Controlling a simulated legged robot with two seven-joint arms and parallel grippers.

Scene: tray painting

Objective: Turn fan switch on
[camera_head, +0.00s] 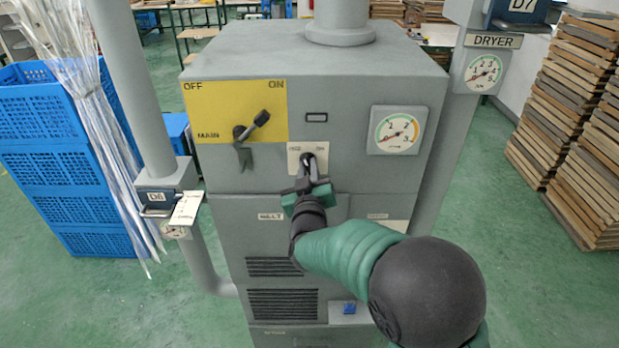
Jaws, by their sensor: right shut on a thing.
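The grey machine cabinet (340,78) stands upright in the middle of the view. A small pale switch plate (295,152) is on its front, with a dark switch (308,158) on it. The plate's small print is hard to read, though ON shows at its right. My right gripper (308,172) reaches in from the lower right and is shut on the switch at the plate. The jaws hide most of the switch, so its exact setting is hard to tell. My left gripper is not in view.
A yellow MAIN panel (215,100) has a dark lever (254,124) tilted towards ON. A round gauge (397,131) sits right of the switch. Grey pipes flank the cabinet. Blue crates (45,150) stand left, and wooden stacks (565,130) stand right.

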